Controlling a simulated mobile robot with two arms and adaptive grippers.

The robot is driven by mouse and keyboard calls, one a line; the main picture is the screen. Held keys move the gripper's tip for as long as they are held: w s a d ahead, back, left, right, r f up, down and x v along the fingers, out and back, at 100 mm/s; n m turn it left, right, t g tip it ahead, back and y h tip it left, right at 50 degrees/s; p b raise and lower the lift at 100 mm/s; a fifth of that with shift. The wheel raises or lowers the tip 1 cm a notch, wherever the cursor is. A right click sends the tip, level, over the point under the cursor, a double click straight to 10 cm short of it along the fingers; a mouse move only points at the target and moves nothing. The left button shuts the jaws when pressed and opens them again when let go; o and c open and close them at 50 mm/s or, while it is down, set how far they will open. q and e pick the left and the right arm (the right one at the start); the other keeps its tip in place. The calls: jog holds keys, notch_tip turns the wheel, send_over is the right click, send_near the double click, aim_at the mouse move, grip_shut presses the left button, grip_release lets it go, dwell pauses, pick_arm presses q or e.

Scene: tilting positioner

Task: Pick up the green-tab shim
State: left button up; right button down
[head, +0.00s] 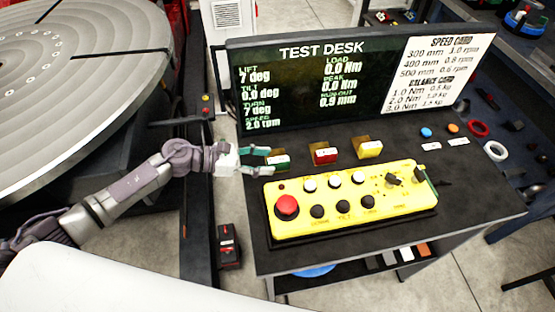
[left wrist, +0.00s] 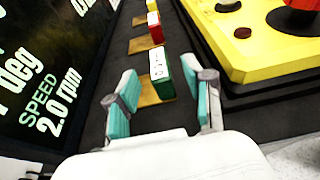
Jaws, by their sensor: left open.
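The green-tab shim (head: 281,162) stands on the dark desk top (head: 470,205), in front of the display panel and at the left end of a row of three shims. In the left wrist view the shim (left wrist: 162,72) shows a white label on top, a green side and a tan base piece. My left gripper (head: 262,160) is open, its teal fingers pointing at the shim from the left. In the left wrist view the fingers (left wrist: 166,88) lie on either side of the shim's near end, apart from it. My right gripper is not in view.
A red-tab shim (head: 325,155) and a yellow-tab shim (head: 370,149) stand farther right. A yellow control box (head: 345,223) with a red button lies close in front of the row. The display panel (head: 300,100) rises behind it. A large round table (head: 70,75) is at left.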

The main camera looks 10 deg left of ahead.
aim_at(272, 161)
pick_arm(q)
jog(key=p+x, duration=0.1)
jog(key=x, duration=0.3)
jog(key=shift+w+d, duration=0.1)
jog(key=shift+d, duration=0.1)
grip_shut()
